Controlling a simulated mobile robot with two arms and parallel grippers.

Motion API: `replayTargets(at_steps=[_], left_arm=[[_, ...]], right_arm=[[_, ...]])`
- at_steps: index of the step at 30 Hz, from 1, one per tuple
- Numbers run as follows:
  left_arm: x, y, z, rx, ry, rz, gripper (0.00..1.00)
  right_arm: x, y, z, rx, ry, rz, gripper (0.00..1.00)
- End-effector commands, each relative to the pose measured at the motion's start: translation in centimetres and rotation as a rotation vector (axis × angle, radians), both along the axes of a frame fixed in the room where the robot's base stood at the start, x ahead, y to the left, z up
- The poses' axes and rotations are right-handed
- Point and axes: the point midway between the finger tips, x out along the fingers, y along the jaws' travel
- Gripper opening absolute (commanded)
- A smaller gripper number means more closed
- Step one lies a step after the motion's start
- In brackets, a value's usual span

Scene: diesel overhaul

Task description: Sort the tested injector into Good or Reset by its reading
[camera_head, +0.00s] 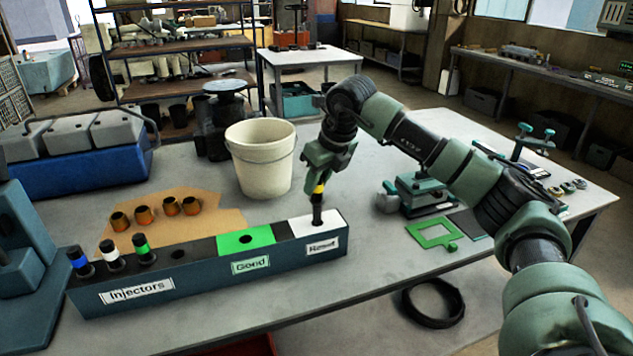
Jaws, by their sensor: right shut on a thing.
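My right gripper (319,172) is shut on an injector with a yellow band (318,190). The injector is upright, and its lower end is at the white Reset section (302,229) of the long dark rack (215,284). I cannot tell how deep it sits in a hole there. The green Good section (262,236) has an empty hole. In the Injectors section stand injectors with a blue band (79,261), a white band (113,257) and a green band (143,249); one hole beside them is empty. My left gripper is not in view. No reading is visible.
A cream bucket (262,162) stands behind the rack. Several brass-coloured cups (145,215) lie on brown cardboard (215,212). A blue box (80,170) is at the left. A green frame (434,234) and a vise-like fixture (425,192) are to the right.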

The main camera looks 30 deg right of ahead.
Motion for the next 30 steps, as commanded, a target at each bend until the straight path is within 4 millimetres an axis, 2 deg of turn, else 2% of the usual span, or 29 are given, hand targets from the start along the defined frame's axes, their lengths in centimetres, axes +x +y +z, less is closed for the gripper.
replayTargets(at_steps=[30], left_arm=[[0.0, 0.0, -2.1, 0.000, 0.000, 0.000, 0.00]], right_arm=[[0.0, 0.0, -3.3, 0.000, -0.003, 0.000, 0.00]])
